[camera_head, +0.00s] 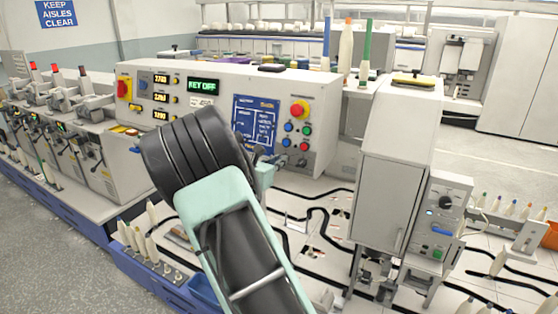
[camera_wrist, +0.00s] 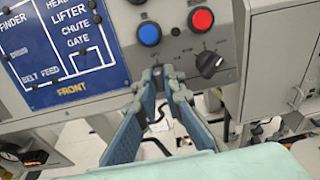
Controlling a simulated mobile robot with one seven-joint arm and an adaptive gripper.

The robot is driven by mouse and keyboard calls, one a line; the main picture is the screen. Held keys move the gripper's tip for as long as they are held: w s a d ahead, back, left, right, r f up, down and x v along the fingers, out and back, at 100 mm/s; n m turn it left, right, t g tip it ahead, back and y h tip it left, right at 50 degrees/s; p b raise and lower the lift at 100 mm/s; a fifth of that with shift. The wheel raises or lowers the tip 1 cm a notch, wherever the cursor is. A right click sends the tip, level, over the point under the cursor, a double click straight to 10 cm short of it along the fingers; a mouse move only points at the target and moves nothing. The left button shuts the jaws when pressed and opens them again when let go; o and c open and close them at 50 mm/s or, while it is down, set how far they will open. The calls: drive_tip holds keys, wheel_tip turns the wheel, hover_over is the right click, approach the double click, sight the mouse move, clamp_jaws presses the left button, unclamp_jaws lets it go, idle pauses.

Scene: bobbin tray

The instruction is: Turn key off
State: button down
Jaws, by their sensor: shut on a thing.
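My gripper (camera_wrist: 161,76) has its two fingers drawn together at the tips, against the lower part of the grey control panel (camera_wrist: 120,122). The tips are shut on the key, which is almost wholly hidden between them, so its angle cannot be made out. In the head view my gripper (camera_head: 268,168) is at the panel's lower right, partly hidden by my own arm.
A black rotary knob (camera_wrist: 209,64) sits close right of the fingertips. A blue button (camera_wrist: 149,34) and a red button (camera_wrist: 202,20) are just above. A blue diagram plate (camera_wrist: 62,50) is left. A grey cabinet (camera_head: 390,175) stands right of the panel.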

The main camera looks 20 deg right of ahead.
idle(0.4)
drive_tip(key=c, duration=2)
unclamp_jaws()
drive_tip(key=shift+c, duration=0.2)
drive_tip(key=v, duration=1.2)
